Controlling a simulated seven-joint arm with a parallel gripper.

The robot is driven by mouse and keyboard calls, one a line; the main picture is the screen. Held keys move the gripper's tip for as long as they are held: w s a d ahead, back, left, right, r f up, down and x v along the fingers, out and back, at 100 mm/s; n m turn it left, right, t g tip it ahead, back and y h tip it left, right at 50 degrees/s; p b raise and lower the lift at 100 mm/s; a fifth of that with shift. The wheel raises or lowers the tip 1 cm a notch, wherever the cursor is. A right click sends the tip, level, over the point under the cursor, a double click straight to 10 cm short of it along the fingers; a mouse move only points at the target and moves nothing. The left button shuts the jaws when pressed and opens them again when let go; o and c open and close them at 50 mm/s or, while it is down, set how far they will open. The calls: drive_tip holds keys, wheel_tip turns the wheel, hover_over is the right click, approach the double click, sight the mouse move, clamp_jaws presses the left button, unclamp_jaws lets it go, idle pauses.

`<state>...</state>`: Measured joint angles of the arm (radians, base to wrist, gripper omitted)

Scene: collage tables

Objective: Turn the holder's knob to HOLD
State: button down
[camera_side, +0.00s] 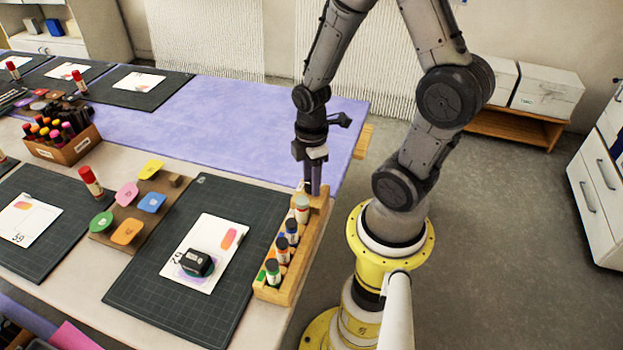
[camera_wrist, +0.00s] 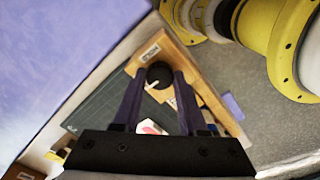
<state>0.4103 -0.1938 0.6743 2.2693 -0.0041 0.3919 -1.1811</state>
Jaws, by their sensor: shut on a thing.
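The wooden holder (camera_side: 313,236) stands at the right edge of the table with several capped bottles in a row. Its far end shows in the wrist view (camera_wrist: 200,82), with a small white label (camera_wrist: 150,53) whose text is too small to read. The round black knob (camera_wrist: 159,75) is on this end and carries a white pointer mark. My gripper (camera_side: 312,190) points down over the far end. In the wrist view, its two fingers (camera_wrist: 159,76) are on either side of the knob and shut on it. The knob is hidden in the side view.
A dark cutting mat (camera_side: 140,290) beside the holder bears a white card (camera_side: 226,232) and a black stamp-like block (camera_side: 197,263). A board with coloured pieces (camera_side: 112,237) and a wooden box of markers (camera_side: 70,150) stand further left. The purple table area (camera_side: 240,125) behind is clear.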

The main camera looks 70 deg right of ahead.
drive_tip(key=shift+m, duration=0.3)
drive_tip(key=m, duration=0.3)
drive_tip(key=shift+m, duration=0.4)
drive_tip(key=m, duration=0.4)
drive_tip(key=shift+m, duration=0.3)
drive_tip(key=m, duration=0.8)
drive_tip(key=shift+m, duration=0.3)
drive_tip(key=shift+c, duration=2.2)
unclamp_jaws()
